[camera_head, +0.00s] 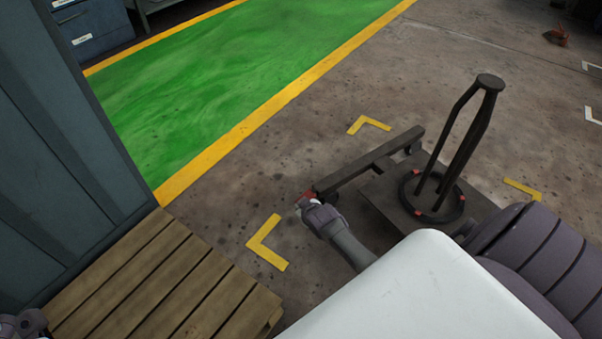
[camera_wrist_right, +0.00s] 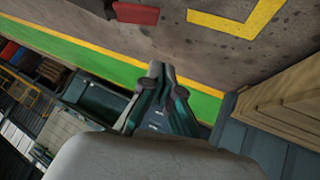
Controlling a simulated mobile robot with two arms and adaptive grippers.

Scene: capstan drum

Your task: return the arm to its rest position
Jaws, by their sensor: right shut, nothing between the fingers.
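My right gripper (camera_head: 308,205) is at the near end of a dark bar (camera_head: 370,160) with a red tip (camera_head: 309,196). In the right wrist view its fingers (camera_wrist_right: 161,72) are together with nothing between them, and a red part (camera_wrist_right: 136,13) shows at the top edge, apart from them. The bar belongs to a stand with dark upright posts (camera_head: 470,125) under a round cap. A black ring (camera_head: 447,208) with red marks surrounds the posts' foot. Part of what looks like my left gripper (camera_head: 22,325) shows in the bottom left corner; its fingers cannot be made out.
A wooden pallet (camera_head: 160,280) lies at the lower left beside a blue-grey cabinet (camera_head: 60,160). A green lane (camera_head: 220,75) with yellow borders crosses behind. A yellow corner mark (camera_head: 265,243) is on the floor near the right gripper.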

